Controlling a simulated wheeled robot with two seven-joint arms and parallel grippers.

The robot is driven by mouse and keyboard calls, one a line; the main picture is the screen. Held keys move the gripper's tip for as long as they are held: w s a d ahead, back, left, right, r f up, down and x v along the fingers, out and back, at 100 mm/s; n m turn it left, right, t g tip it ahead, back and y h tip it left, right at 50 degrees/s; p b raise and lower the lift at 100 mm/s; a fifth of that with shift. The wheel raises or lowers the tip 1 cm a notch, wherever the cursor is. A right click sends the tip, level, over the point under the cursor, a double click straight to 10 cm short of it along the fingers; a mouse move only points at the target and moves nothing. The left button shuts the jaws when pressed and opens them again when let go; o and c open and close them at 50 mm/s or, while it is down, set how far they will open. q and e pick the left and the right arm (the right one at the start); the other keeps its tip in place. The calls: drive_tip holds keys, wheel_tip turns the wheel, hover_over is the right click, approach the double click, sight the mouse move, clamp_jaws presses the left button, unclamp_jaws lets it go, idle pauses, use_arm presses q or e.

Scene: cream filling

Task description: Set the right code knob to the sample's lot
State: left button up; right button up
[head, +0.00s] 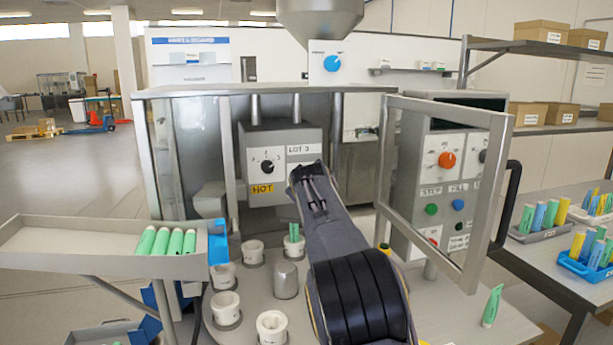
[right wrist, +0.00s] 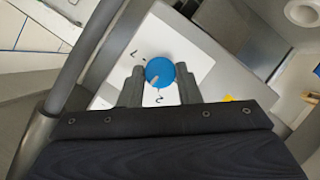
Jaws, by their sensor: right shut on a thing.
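A white code panel (head: 252,188) sits inside the machine frame, with a black left knob (head: 267,167), a yellow HOT label and a label reading LOT 3. My right gripper (head: 306,172) reaches up to the panel's right part and hides the right knob in the head view. In the right wrist view the blue right knob (right wrist: 160,72) is between the fingertips of my right gripper (right wrist: 159,78), which is shut on it. Its pale pointer mark points to the lower left in that view. A digit 2 shows below it. My left gripper is out of view.
White cups (head: 252,251) stand around the turntable, one holding a green tube (head: 294,232). An open, clear-panelled door (head: 497,190) stands to the right of my arm. A tray of green tubes (head: 40,257) is at left. Another green tube (head: 491,305) stands at right.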

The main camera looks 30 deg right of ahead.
drive_tip(key=m+y, duration=0.2)
drive_tip(key=m, duration=0.1)
drive_tip(key=m+t+y+b, duration=0.1)
drive_tip(key=m+y, duration=0.2)
drive_tip(key=m, duration=0.1)
drive_tip(key=d+m+t+y, duration=0.1)
drive_tip(key=m+y, duration=0.1)
drive_tip(key=m, duration=0.2)
drive_tip(key=shift+s+f+y, duration=0.15)
drive_tip(key=shift+f+y, duration=0.1)
drive_tip(key=shift+y, duration=0.15)
drive_tip(key=shift+b, duration=0.3)
idle(0.4)
drive_tip(key=o, duration=1)
drive_tip(key=shift+r, duration=0.1)
drive_tip(key=shift+c, duration=0.2)
drive_tip(key=shift+s+d+t, duration=0.1)
drive_tip(key=shift+t, duration=0.2)
